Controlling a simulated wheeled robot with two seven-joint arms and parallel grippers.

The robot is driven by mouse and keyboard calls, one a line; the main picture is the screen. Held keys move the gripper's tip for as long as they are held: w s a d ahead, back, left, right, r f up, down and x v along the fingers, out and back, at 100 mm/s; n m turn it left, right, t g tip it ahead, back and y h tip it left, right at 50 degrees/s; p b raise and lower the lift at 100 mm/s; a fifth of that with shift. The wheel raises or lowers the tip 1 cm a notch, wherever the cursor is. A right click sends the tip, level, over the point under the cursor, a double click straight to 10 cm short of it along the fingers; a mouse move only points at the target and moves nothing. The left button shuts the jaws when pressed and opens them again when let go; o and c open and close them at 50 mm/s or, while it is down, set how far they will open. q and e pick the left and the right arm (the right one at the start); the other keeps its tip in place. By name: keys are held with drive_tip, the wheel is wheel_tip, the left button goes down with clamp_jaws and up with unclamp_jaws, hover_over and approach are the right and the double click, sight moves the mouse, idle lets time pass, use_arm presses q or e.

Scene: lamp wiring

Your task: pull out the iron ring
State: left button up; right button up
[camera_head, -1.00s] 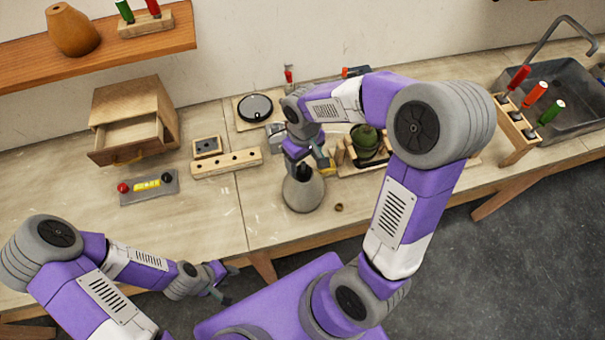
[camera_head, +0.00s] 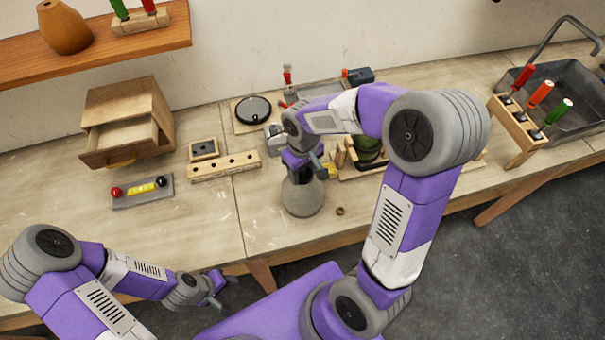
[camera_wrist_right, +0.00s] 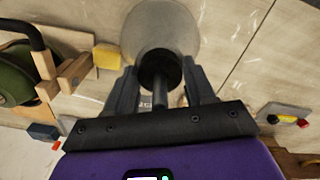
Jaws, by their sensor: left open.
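The grey rounded lamp base (camera_head: 303,198) stands on the bench, also in the right wrist view (camera_wrist_right: 160,28). A black collar (camera_wrist_right: 160,70) sits at its mouth, with a dark rod (camera_wrist_right: 165,98). My right gripper (camera_head: 304,168) is above the mouth; in the wrist view its separated fingers (camera_wrist_right: 160,82) flank the collar, and I cannot tell whether they touch it. A small brownish ring (camera_head: 340,211) lies on the bench right of the base; I cannot tell whether it is iron. My left gripper (camera_head: 222,291) is open and empty before the bench's front edge.
A green object in a wooden stand (camera_head: 368,150) is close on the right. Front-left bench is clear.

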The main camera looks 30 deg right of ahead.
drive_tip(key=c, duration=0.8)
drive_tip(key=shift+o, duration=0.2)
drive_tip(key=shift+r, duration=0.2)
drive_tip(key=shift+r+p, duration=0.5)
drive_tip(key=shift+p, duration=0.1)
wheel_tip(320, 180, up, 14)
drive_tip(key=p, duration=1.1)
idle(0.8)
